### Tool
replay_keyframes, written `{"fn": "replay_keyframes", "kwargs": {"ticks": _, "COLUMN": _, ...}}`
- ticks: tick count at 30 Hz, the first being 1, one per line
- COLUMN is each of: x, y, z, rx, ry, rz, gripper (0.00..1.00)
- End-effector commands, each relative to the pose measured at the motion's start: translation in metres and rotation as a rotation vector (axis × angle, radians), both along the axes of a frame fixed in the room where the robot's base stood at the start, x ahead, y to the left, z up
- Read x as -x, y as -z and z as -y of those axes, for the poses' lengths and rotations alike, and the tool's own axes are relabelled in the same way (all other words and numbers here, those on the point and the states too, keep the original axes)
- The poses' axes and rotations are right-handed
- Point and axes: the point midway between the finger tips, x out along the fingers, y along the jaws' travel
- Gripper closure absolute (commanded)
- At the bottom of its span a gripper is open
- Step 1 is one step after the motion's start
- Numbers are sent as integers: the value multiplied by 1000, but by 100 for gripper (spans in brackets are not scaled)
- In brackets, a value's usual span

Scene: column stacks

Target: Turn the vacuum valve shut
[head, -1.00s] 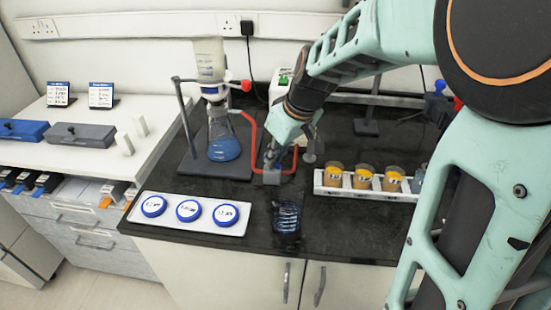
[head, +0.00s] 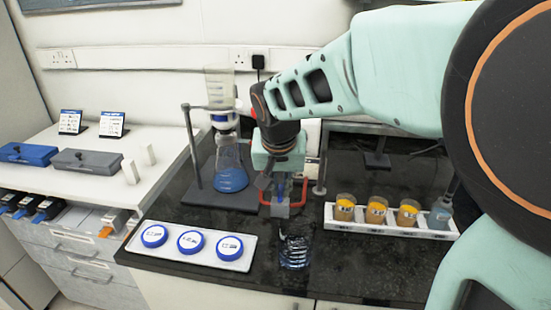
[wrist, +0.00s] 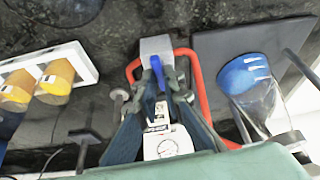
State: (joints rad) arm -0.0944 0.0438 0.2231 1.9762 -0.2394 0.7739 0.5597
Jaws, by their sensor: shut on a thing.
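The vacuum valve is a small grey block (head: 281,210) on the dark bench, with red tubing at its sides. Its blue handle (wrist: 156,68) stands out from the grey block, which also shows in the wrist view (wrist: 155,46). My gripper (head: 279,186) points down over the valve. In the wrist view my gripper (wrist: 161,82) is shut on the blue handle, one finger on each side. The handle's lower part is hidden between the fingers. The handle lies roughly in line with my fingers in that view.
A filter flask (head: 231,165) with blue liquid stands left of the valve on a dark stand. A glass beaker (head: 295,250) is close in front. A white rack (head: 372,223) of amber-filled cups is at right. A tray (head: 205,258) with blue-rimmed discs lies front left.

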Motion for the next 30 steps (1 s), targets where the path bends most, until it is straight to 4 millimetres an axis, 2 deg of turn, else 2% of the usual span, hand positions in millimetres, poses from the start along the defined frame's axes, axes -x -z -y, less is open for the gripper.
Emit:
{"fn": "replay_keyframes", "kwargs": {"ticks": 9, "x": 0, "y": 1, "z": -1, "rx": 0, "ry": 94, "rz": 0, "gripper": 100}}
{"fn": "replay_keyframes", "kwargs": {"ticks": 23, "x": 0, "y": 0, "z": -1, "rx": -2, "ry": 108, "rz": -2, "gripper": 100}}
{"fn": "replay_keyframes", "kwargs": {"ticks": 24, "x": 0, "y": 0, "z": -1, "rx": -2, "ry": 108, "rz": -2, "gripper": 89}}
{"fn": "replay_keyframes", "kwargs": {"ticks": 28, "x": 0, "y": 0, "z": -1, "rx": -1, "ry": 107, "rz": -2, "gripper": 75}}
{"fn": "replay_keyframes", "kwargs": {"ticks": 30, "x": 0, "y": 0, "z": -1, "rx": -1, "ry": 107, "rz": -2, "gripper": 74}}
